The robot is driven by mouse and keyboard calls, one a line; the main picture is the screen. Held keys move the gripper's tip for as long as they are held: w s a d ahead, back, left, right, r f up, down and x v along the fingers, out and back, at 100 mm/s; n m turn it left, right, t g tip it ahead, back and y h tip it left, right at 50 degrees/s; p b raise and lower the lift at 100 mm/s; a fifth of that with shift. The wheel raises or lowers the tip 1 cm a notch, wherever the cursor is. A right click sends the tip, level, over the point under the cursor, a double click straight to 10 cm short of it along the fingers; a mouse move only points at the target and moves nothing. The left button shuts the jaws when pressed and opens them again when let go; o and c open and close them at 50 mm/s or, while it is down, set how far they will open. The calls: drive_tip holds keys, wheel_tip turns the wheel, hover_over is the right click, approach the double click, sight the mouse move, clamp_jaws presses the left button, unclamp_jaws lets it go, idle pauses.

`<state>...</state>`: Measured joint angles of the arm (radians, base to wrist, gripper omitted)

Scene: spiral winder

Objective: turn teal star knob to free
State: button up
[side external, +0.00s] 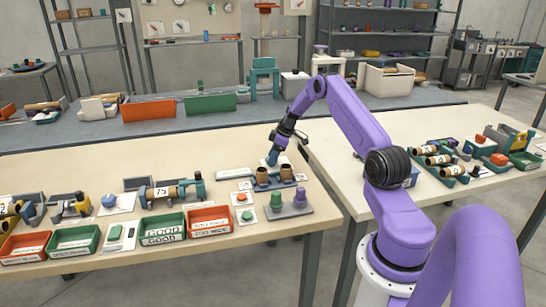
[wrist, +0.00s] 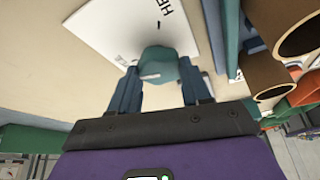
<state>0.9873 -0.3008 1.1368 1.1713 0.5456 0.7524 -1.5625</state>
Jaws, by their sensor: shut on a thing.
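The teal star knob (wrist: 158,64) is in the upper middle of the wrist view, over a white card (wrist: 112,28) with black lettering, only partly readable. A short pale mark runs across the knob's near side. My gripper (wrist: 158,78) is shut on the knob, with one dark blue finger on each side of it. In the side view my gripper (side external: 273,158) points down at the back of the near table. The knob is hard to make out there, and the card (side external: 268,163) shows only in part.
Brown tubes (wrist: 285,28) stand close on the right in the wrist view; they also show in the side view (side external: 262,177), just in front of my gripper. A green knob (side external: 276,201) and a purple one (side external: 300,196) sit on a grey plate nearby. Bins line the front edge.

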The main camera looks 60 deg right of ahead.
drive_tip(key=shift+d+n+g+y, duration=0.1)
drive_tip(key=shift+n+g+y, duration=0.3)
drive_tip(key=shift+n, duration=1.2)
drive_tip(key=o, duration=1.1)
drive_tip(key=shift+c, duration=0.2)
drive_tip(key=shift+r, duration=0.1)
drive_tip(key=v, duration=1.7)
drive_tip(key=shift+d, duration=0.25)
